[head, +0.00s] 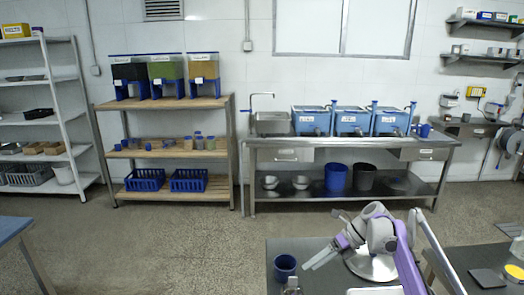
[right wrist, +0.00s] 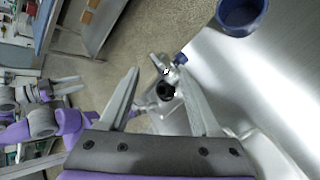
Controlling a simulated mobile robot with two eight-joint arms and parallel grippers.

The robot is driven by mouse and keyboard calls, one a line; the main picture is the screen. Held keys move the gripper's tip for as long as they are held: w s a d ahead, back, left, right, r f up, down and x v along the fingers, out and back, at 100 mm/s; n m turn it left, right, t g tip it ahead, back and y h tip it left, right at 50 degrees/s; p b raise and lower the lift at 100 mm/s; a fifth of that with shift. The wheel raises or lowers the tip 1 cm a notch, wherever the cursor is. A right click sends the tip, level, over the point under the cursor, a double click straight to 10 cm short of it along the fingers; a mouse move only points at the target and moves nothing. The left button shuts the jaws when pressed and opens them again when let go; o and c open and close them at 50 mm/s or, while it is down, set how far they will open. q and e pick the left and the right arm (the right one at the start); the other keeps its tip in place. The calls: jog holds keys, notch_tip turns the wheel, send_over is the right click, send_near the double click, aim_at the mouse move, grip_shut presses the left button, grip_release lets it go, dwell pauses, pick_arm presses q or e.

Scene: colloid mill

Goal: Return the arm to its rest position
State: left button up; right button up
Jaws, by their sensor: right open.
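My right arm, purple and grey, reaches in from the lower right of the head view over the near steel table (head: 318,283). Its gripper (head: 322,250) points left and is open and empty. In the right wrist view the two grey fingers of this gripper (right wrist: 158,74) stand apart, with nothing held between them. A dark blue cup (head: 285,264) stands on the table just left of and below the fingers, apart from them. The cup also shows at the top of the right wrist view (right wrist: 242,14).
A shiny metal fitting (head: 292,287) is at the table's front, partly cut off. A round steel piece (head: 371,264) lies beside my arm. A right-hand table (head: 450,272) carries a grey tray (head: 487,278). Open floor (head: 240,235) lies behind, before the shelves and sink bench (head: 335,200).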

jog(key=s+a+r+n+t+h+p, duration=0.1)
jog(key=s+r+n+h+p, duration=0.15)
jog(key=s+n, duration=0.6)
jog(key=s+r+n+t+h+p, duration=0.1)
jog(key=s+r+n+h+p, duration=0.15)
jog(key=s+n, duration=0.6)
jog(key=s+d+f+n+t+h+p, duration=0.1)
jog(key=s+f+n+h, duration=0.1)
jog(key=s+n, duration=0.4)
jog(key=s+d+f+n+t+h+p, duration=0.1)
jog(key=s+f+n, duration=0.4)
jog(key=s, duration=0.7)
jog(key=shift+s+d+n+t+h, duration=0.25)
jog(key=shift+n+t+h, duration=0.35)
jog(key=shift+t, duration=0.2)
